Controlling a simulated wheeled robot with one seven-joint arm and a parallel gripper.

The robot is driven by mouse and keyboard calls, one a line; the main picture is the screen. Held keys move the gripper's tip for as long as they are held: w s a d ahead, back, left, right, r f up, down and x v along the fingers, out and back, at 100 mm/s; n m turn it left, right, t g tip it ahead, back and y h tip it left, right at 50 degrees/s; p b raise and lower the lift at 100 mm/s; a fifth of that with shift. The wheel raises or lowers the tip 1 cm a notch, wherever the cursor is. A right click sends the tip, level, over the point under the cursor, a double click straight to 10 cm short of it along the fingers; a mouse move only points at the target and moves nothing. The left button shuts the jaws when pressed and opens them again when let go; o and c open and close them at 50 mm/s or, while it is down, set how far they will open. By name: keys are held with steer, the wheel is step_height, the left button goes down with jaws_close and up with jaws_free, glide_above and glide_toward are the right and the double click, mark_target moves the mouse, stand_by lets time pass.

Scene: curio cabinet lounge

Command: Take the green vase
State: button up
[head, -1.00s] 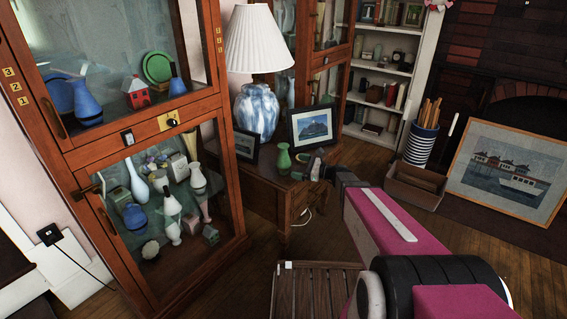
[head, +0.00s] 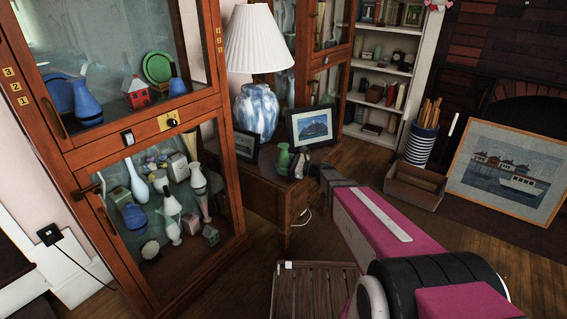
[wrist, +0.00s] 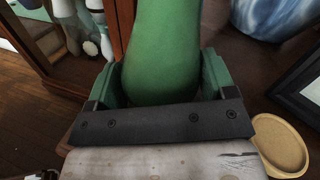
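The green vase (head: 283,160) stands upright on the low wooden cabinet, just left of a framed picture. In the wrist view its rounded green body (wrist: 164,50) fills the middle, between the two fingers of my gripper (wrist: 164,82). The fingers are spread wide, one on each side of the vase. In the head view my gripper (head: 299,165) is right beside the vase and partly covers its right side. Contact between fingers and vase is not clear.
A blue and white lamp (head: 256,110) stands behind the vase. A framed picture (head: 312,126) stands close at its right. A tan round dish (wrist: 281,146) lies near my gripper. A glass cabinet (head: 228,190) is at the left, and a slatted wooden stool (head: 312,290) is in front.

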mark_target(288, 156)
steer(key=shift+c, duration=1.1)
steer(key=shift+r, duration=0.15)
steer(key=shift+r, duration=0.6)
step_height(288, 156, up, 3)
steer(key=shift+s+f, duration=0.1)
steer(key=s+a+r, duration=0.6)
steer(key=s+a, duration=0.1)
steer(key=s, duration=0.1)
steer(key=shift+s+a+r, duration=0.3)
steer(key=shift+s+r, duration=0.05)
steer(key=shift+r, duration=0.05)
